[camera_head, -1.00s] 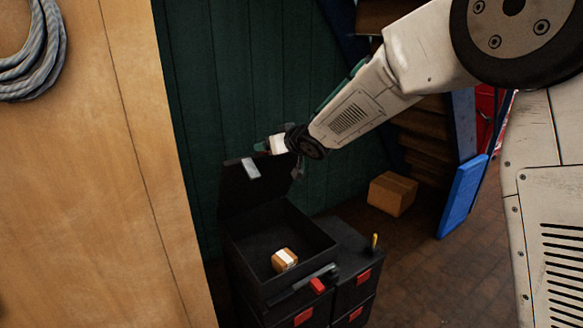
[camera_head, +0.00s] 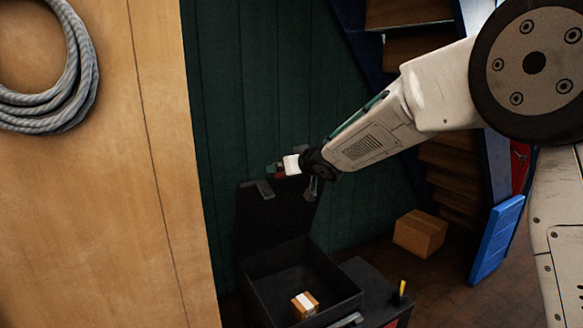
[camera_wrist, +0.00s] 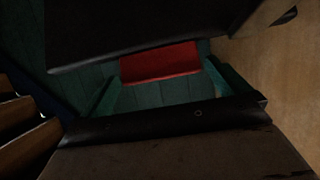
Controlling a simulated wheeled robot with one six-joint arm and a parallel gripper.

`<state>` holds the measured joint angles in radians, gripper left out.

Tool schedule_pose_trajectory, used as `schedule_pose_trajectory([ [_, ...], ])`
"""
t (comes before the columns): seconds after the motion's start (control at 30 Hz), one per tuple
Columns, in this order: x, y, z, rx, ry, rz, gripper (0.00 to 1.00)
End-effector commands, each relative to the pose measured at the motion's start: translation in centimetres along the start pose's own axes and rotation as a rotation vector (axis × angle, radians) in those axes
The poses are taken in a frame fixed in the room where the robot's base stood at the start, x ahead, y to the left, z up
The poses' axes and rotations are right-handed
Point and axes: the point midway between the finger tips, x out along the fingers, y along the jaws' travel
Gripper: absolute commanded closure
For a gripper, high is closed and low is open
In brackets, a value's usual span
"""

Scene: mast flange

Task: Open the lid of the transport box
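The black transport box (camera_head: 345,302) stands at the bottom centre of the head view. Its lid (camera_head: 275,222) is raised, standing about upright at the back, with a grey latch piece (camera_head: 264,189) at its top edge. A small cardboard parcel with a white label (camera_head: 304,305) lies inside. My gripper (camera_head: 276,169) is just above the lid's top edge; contact cannot be made out. In the wrist view its two teal fingers (camera_wrist: 165,92) are spread apart with nothing clearly between them. A dark bar (camera_wrist: 165,121), apparently the lid's edge, crosses near the fingertips.
A black case with a yellow-handled item (camera_head: 402,288) stands right of the box. A wooden wall (camera_head: 165,200) with a hanging rope coil (camera_head: 85,90) is close on the left. A cardboard box (camera_head: 419,233) and a blue panel (camera_head: 497,238) are on the right.

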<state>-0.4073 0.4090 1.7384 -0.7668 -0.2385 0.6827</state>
Motion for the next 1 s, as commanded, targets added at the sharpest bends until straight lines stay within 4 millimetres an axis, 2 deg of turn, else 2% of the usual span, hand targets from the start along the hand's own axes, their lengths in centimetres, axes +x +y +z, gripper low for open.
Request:
schedule_pose_trajectory([
  [0.27, -0.3, 0.0, 0.1, 0.000, -0.002, 0.000, 0.00],
  [0.7, -6.9, 0.1, 0.0, 0.000, 0.000, 0.001, 0.00],
  [0.83, -7.7, 0.1, 0.1, 0.001, -0.001, 0.001, 0.00],
  [1.0, -7.8, 0.1, 0.1, 0.000, -0.001, 0.001, 0.00],
])
